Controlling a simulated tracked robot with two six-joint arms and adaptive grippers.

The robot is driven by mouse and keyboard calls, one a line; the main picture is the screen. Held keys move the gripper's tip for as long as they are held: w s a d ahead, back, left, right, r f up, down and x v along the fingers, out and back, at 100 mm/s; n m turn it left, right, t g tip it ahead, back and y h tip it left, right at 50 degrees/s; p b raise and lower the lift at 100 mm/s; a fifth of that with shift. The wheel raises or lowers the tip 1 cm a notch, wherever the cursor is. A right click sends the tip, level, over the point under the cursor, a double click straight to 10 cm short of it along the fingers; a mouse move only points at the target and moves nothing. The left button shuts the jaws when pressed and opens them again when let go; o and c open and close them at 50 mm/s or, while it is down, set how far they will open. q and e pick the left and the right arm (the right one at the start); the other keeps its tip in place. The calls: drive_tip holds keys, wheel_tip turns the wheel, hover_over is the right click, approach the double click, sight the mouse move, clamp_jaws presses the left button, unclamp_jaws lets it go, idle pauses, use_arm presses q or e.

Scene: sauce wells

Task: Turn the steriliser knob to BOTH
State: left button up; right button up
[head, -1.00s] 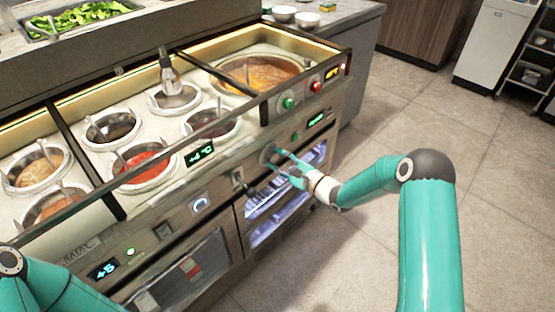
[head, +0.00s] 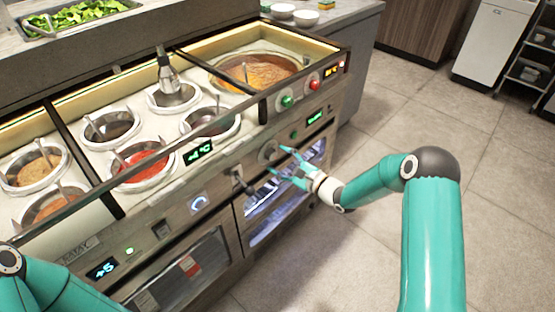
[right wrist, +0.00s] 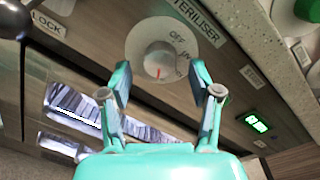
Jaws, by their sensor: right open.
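The steriliser knob (head: 268,152) is a round silver dial on the counter's front panel. In the right wrist view the knob (right wrist: 157,61) sits beyond my fingertips, under a STERILISER label (right wrist: 196,20). Its red mark points down in that view. OFF is readable at its upper right, with smaller lettering below it; I cannot read BOTH. My right gripper (head: 278,163) is open and empty, just in front of the knob. My left gripper is out of view.
A dark lever (head: 241,183) by a LOCK label (right wrist: 46,24) is left of the knob. A lit glass-fronted cabinet (head: 270,210) is below. Green (head: 288,102) and red (head: 314,85) buttons are above. The floor (head: 400,120) at right is clear.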

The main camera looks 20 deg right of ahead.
drive_tip(key=v, duration=1)
drive_tip(key=shift+s+d+f, duration=0.15)
drive_tip(key=shift+s+d, duration=0.1)
drive_tip(key=shift+s, duration=0.1)
